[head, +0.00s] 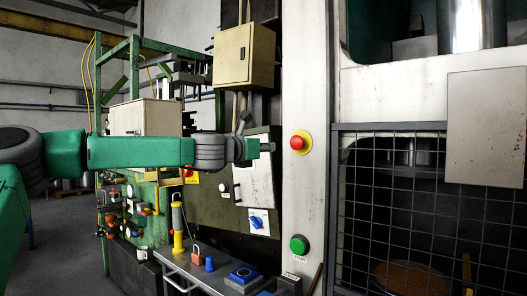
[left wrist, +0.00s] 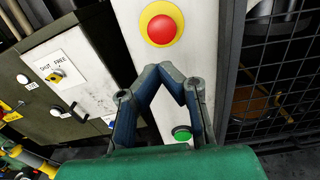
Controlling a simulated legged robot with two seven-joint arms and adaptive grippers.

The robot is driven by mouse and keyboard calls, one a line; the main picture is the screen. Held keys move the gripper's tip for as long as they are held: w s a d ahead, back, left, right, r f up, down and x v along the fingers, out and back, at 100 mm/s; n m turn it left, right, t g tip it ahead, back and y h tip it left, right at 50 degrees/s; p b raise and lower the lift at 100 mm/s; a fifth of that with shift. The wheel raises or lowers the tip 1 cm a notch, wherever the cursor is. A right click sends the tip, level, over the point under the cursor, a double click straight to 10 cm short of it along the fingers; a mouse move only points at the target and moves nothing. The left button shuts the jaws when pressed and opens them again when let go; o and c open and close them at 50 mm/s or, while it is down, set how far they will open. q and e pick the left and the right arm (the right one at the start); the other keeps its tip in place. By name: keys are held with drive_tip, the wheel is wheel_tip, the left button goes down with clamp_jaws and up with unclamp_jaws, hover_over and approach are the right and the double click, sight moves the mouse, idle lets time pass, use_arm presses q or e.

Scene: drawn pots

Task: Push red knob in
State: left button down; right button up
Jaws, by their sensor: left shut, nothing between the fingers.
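The red knob (head: 297,143) is a round mushroom button in a yellow collar on the pale upright panel (head: 307,200). It also shows in the left wrist view (left wrist: 161,24), just beyond my fingertips. My left gripper (head: 270,147) comes in from the left at about the knob's height in the head view, with a small gap in the picture between its tips and the yellow collar. In the left wrist view the fingers (left wrist: 163,70) are bent together and shut on nothing. How far the tips are from the knob in depth is hard to tell. My right gripper is not in view.
A green start button (head: 299,244) sits lower on the same panel. A dark wire-mesh guard (head: 400,180) is on the right. A control plate with a blue switch (head: 257,222) is on the left. Below are an orange padlock (head: 197,250) and a yellow-handled tool (head: 178,240).

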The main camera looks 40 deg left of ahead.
use_arm(q)
drive_tip(key=s, duration=0.2)
drive_tip(key=shift+s+r, duration=0.15)
drive_tip(key=shift+s, duration=0.15)
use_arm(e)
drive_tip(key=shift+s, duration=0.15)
use_arm(q)
drive_tip(key=shift+s, duration=0.1)
